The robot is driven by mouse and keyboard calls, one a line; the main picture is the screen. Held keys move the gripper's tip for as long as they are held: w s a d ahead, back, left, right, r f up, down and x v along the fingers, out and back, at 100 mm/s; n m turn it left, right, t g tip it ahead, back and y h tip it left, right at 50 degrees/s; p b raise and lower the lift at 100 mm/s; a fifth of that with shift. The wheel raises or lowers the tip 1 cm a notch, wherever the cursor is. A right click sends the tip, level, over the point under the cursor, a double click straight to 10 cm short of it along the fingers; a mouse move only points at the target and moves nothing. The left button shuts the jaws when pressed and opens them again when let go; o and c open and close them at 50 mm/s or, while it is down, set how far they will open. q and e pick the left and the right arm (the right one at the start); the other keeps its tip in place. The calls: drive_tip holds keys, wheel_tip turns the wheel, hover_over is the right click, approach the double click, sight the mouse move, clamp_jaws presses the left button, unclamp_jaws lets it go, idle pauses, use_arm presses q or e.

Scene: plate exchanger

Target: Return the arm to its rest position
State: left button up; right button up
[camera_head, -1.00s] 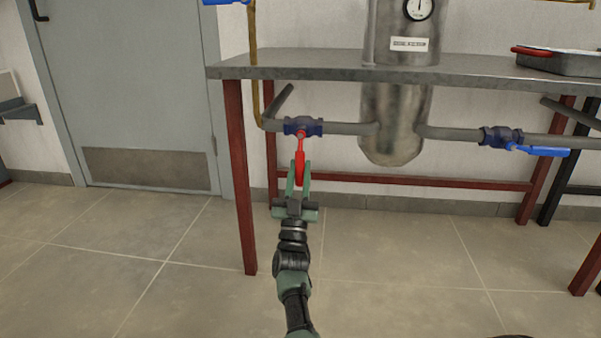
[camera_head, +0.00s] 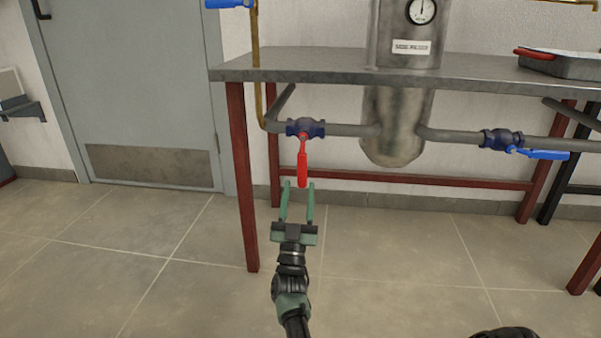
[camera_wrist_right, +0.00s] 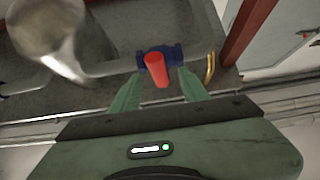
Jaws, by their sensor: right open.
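My right gripper (camera_head: 298,186) is open and empty, with its two green fingers pointing at the workbench in the head view. Its fingertips are just below and in front of the red valve handle (camera_head: 302,168), apart from it. The red handle hangs down from a blue valve body (camera_head: 305,128) on the grey pipe. In the right wrist view the red handle (camera_wrist_right: 156,70) shows between and beyond the green fingers (camera_wrist_right: 158,90). My left gripper is not in view. A dark rounded part at the bottom right edge of the head view cannot be identified.
The steel bench top (camera_head: 330,66) stands above the pipe, on red legs (camera_head: 240,180). A metal vessel (camera_head: 393,125) hangs through it. A second valve with a blue handle (camera_head: 545,154) is to the right. Open tiled floor (camera_head: 400,260) lies in front; a grey door (camera_head: 130,80) is at left.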

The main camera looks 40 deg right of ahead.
drive_tip(key=shift+v, duration=1.2)
